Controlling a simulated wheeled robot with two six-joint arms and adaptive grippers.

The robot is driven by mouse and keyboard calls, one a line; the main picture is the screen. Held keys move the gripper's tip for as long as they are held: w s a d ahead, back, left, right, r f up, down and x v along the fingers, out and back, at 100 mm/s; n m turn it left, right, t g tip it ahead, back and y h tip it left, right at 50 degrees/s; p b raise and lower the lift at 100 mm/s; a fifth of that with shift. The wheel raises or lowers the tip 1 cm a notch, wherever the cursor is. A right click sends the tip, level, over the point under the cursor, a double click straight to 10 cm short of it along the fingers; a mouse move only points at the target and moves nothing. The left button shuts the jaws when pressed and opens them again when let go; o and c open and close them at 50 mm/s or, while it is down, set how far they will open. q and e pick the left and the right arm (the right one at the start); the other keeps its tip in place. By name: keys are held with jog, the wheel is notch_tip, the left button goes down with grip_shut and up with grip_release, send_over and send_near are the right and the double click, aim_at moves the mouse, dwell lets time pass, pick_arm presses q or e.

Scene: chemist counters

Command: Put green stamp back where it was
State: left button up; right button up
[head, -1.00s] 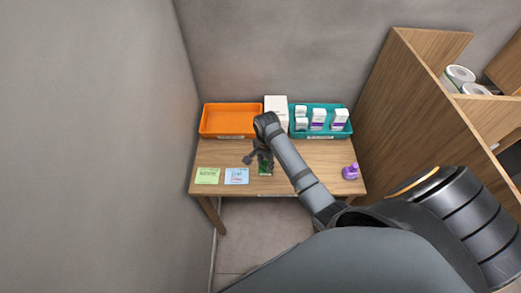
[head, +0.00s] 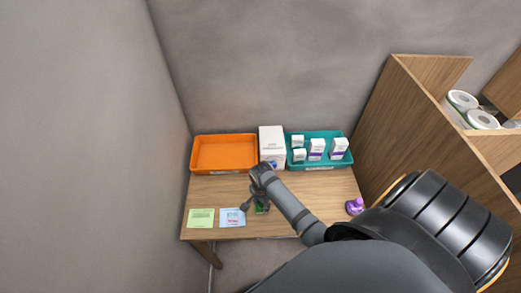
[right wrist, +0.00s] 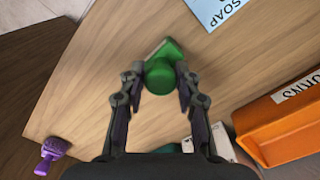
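The green stamp (right wrist: 160,76) has a rounded handle on a flat base and stands on the wooden table. My right gripper (right wrist: 159,84) is over it, with one finger on each side of the handle. The fingers look spread, with a small gap beside the handle. In the head view, the stamp (head: 262,208) shows only partly beside my right gripper (head: 255,205), near the table's front edge. My left gripper is not in view.
A green card (head: 200,218) and a blue soap card (head: 232,217) lie left of the stamp. An orange tray (head: 224,137), white box (head: 272,150) and teal tray (head: 322,168) with small boxes stand behind. A purple stamp-like object (head: 355,206) is at right.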

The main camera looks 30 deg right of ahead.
aim_at(262, 205)
jog(key=shift+o, duration=1.2)
jog(key=shift+s+a+r, duration=0.1)
jog(key=shift+s+a, duration=0.05)
jog(key=shift+s, duration=0.1)
jog(key=shift+o, duration=0.4)
jog(key=shift+s+r, duration=0.1)
jog(key=shift+w, duration=0.25)
jog(key=shift+r, duration=0.25)
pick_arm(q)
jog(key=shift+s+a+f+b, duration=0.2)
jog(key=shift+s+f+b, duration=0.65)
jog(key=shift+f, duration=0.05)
pick_arm(e)
notch_tip(262, 205, up, 11)
jog(key=shift+r, duration=0.2)
